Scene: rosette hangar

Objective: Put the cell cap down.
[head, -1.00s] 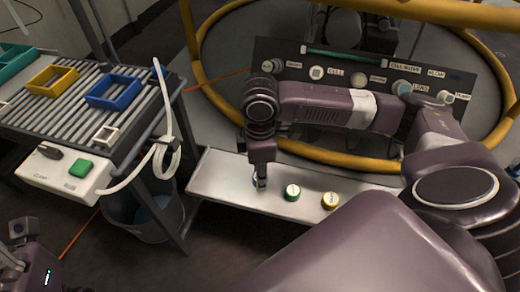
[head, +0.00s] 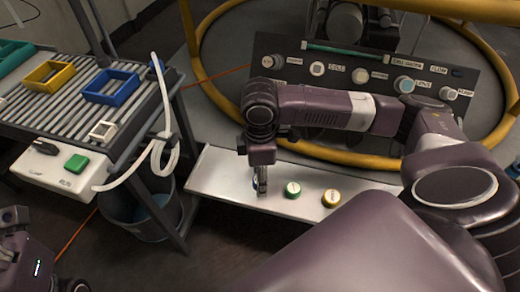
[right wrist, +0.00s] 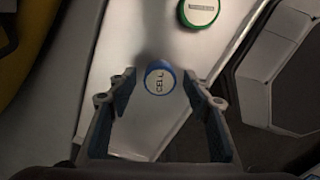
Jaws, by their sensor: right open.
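Gaps show between the cap and both fingers in the right wrist view. In the head view my right gripper (head: 261,188) points down at the left part of the shelf and mostly hides the cap. My left gripper (head: 14,222) shows only partly at the lower left edge, far from the cap, and its jaws are unclear.
A green cap (head: 293,190) and a yellow cap (head: 331,198) stand on the shelf to the right. A labelled panel (head: 340,75) rises behind it. A roller table (head: 60,110) with yellow and blue trays stands at left, with a bucket (head: 150,225) below.

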